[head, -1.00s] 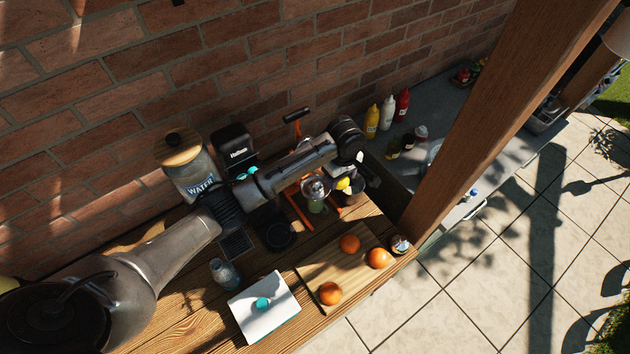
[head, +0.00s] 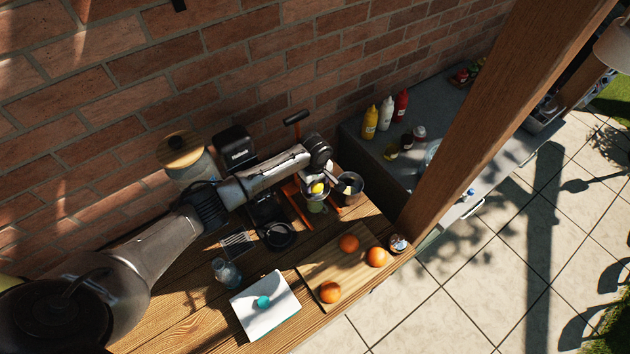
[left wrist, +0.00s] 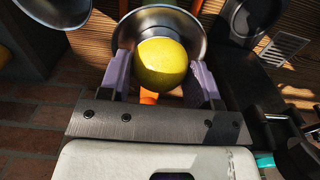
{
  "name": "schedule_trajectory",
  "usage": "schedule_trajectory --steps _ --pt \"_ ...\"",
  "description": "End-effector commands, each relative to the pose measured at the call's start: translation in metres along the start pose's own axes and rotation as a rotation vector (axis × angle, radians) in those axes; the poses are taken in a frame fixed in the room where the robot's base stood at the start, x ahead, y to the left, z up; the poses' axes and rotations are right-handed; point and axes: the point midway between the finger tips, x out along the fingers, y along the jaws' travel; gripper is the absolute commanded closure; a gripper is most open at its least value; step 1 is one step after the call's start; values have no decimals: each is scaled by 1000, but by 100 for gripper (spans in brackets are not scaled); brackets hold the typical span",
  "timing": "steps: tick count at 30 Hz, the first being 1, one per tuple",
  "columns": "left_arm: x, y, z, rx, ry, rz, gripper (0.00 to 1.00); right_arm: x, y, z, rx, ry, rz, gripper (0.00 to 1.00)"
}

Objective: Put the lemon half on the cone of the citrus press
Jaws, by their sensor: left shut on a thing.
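The yellow lemon half (left wrist: 162,66) is between the two purple-grey fingers of my left gripper (left wrist: 164,75) in the left wrist view. It also shows as a small yellow spot in the head view (head: 318,187). My left gripper is shut on it and holds it over the metal bowl of the citrus press (left wrist: 190,20). The orange frame of the press (head: 297,193) stands on the wooden table near the wall. The cone is hidden behind the lemon half, so I cannot tell whether they touch. My right gripper is not in view.
A metal pot (head: 350,184) stands right of the press. A black coffee machine (head: 235,149) and a water dispenser (head: 186,157) stand to the left. A cutting board (head: 333,269) with oranges lies in front. A wooden post (head: 470,130) rises at the right.

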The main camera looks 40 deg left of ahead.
Motion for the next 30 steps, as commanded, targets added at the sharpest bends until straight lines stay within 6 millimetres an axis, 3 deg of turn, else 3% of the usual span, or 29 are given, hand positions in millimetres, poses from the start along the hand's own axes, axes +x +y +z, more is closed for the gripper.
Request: schedule_trajectory --steps 12,13,21,30 --pt "4 0 0 0 0 1 66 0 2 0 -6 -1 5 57" --pt "4 0 0 0 0 1 42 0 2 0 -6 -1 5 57" --pt "4 0 0 0 0 1 17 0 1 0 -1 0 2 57" --pt "0 0 0 0 1 1 17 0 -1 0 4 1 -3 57"
